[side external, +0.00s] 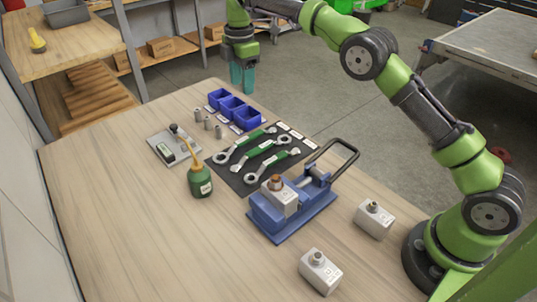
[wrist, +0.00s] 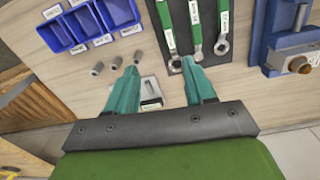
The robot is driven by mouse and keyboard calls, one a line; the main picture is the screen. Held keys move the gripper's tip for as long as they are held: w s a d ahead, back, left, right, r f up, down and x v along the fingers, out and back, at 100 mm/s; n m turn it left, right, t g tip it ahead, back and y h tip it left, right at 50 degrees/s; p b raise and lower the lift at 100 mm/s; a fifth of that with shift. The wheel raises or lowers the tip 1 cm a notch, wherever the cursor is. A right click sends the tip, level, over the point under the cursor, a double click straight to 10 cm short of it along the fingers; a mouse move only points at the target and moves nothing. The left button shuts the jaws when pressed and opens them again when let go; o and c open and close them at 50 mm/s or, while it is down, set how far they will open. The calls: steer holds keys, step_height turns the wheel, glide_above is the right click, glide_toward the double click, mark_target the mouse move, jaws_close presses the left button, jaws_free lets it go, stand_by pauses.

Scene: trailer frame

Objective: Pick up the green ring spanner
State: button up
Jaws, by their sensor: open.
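Three green-handled spanners lie side by side on a dark mat (side external: 230,179): one nearest the blue bins (side external: 246,141), a middle one (side external: 259,152) and one nearest the blue vise (side external: 272,165). Ring-like ends show on them; I cannot tell which one is the ring spanner. In the wrist view their handles show at the top, left (wrist: 166,22), middle (wrist: 196,22) and right (wrist: 223,14). My gripper (side external: 242,78) is open and empty, fingers down, raised near the table's far end, apart from the spanners. The wrist view shows its teal fingers spread (wrist: 158,68).
Blue bins (side external: 233,107) and small metal sockets (side external: 208,123) are beside the mat. A green oil bottle (side external: 200,182) stands near a metal plate (side external: 166,145). A blue vise (side external: 290,207) with a raised handle borders the mat. The table's near left is clear.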

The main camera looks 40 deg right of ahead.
steer(key=n, duration=0.1)
glide_above(249, 136)
steer(key=f, duration=1.1)
steer(key=shift+w+a+f, duration=0.25)
steer(key=shift+f, duration=0.05)
steer(key=shift+s+d+f, duration=0.1)
steer(key=shift+s+f, duration=0.05)
steer(key=shift+f, duration=1.2)
steer(key=shift+s+d+f, duration=0.1)
steer(key=shift+s+f, duration=0.05)
steer(key=shift+f, duration=1.2)
jaws_close()
